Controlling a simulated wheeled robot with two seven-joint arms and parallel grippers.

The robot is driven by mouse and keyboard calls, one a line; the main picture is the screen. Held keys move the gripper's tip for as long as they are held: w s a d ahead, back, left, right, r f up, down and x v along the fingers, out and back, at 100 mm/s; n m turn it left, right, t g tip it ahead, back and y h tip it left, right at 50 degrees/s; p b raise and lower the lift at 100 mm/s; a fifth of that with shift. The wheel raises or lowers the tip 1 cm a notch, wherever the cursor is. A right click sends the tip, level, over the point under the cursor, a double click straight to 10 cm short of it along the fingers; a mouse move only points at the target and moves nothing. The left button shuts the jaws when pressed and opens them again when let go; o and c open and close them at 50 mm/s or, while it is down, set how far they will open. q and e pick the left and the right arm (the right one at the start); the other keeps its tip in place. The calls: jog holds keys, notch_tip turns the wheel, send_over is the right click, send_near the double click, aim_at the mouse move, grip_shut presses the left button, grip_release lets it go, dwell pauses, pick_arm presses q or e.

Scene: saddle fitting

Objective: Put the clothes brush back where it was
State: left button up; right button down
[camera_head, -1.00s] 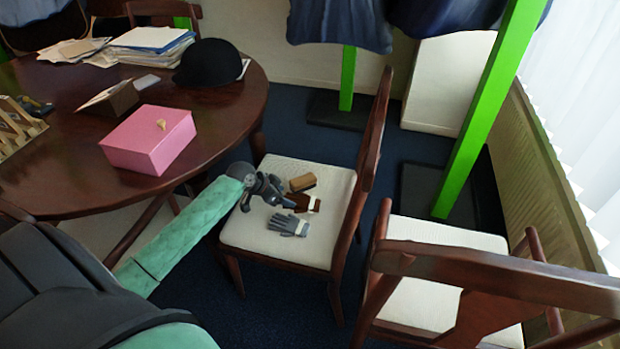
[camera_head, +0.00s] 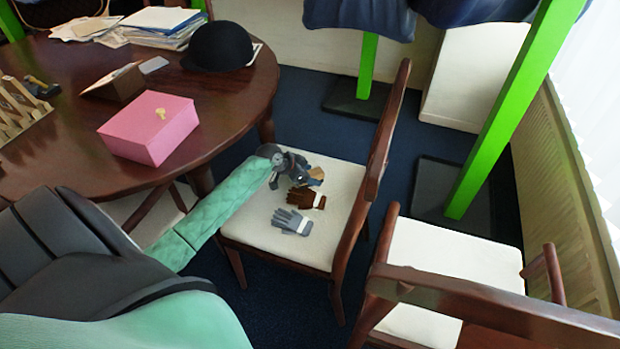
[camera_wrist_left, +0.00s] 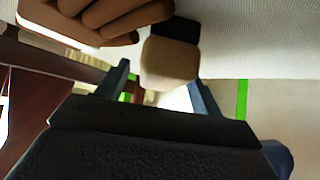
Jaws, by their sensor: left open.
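The clothes brush (camera_head: 317,173), with a tan wooden body, lies on the pale seat of the chair (camera_head: 262,238). In the head view my left gripper covers part of it. In the left wrist view the brush (camera_wrist_left: 168,64) shows its tan end and a dark part, just ahead of the fingertips and roughly between them. My left gripper (camera_head: 303,174) is open over the seat, close to the brush; its two fingers show apart in the left wrist view (camera_wrist_left: 158,78). I cannot tell whether they touch the brush. My right gripper is not in view.
A brown glove (camera_head: 306,198) lies beside the brush, and a grey glove (camera_head: 292,222) lies nearer the seat front. The chair's wooden back (camera_head: 384,135) rises to the right. A round table (camera_head: 225,105) with a pink box (camera_head: 150,128) and a black riding hat (camera_head: 218,47) stands left.

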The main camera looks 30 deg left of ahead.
pick_arm(q)
jog(key=shift+x, duration=0.95)
jog(key=c, duration=1.2)
